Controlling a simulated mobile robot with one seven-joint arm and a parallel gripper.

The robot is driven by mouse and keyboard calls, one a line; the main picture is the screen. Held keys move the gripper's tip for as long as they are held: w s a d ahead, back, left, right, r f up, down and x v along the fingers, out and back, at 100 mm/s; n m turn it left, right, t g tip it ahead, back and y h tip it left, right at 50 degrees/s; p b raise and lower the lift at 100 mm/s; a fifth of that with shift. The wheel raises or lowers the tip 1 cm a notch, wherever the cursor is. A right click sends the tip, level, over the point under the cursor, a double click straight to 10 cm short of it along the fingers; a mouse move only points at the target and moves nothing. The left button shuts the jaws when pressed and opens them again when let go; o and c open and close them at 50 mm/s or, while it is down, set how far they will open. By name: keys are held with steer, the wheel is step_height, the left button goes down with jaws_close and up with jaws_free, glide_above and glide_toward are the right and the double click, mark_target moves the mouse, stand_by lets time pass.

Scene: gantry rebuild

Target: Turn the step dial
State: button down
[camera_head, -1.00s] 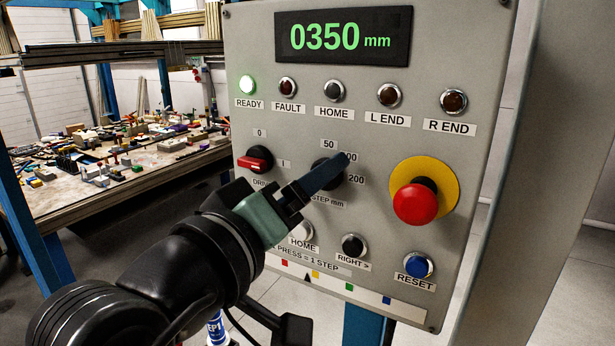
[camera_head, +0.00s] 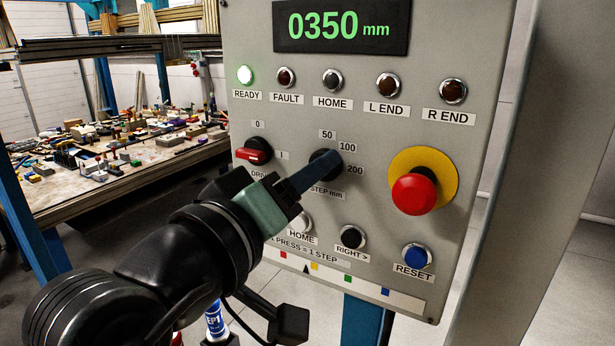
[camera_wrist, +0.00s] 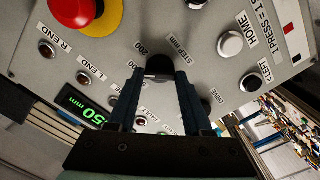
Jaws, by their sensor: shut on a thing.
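The step dial (camera_head: 319,160) is a black round knob on the grey control panel, with the labels 50, 100 and 200 around it. In the wrist view the dial (camera_wrist: 159,66) sits between the tips of my two fingers. My gripper (camera_head: 335,163) reaches it from the lower left and is shut on it. The fingers cover much of the dial, so I cannot tell where its pointer stands. The display (camera_head: 341,27) reads 0350 mm in green.
The red emergency stop (camera_head: 414,194) on its yellow disc is right of the dial. The red drive switch (camera_head: 252,156) is close on the left. The RIGHT button (camera_head: 351,237) and blue RESET button (camera_head: 416,257) are below.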

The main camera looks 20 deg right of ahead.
steer(key=shift+m+b, duration=3.2)
steer(key=shift+m, duration=1.1)
steer(key=shift+c, duration=1.6)
jaws_free()
steer(key=shift+s, duration=0.1)
steer(key=b+v, duration=0.3)
steer(key=v, duration=1)
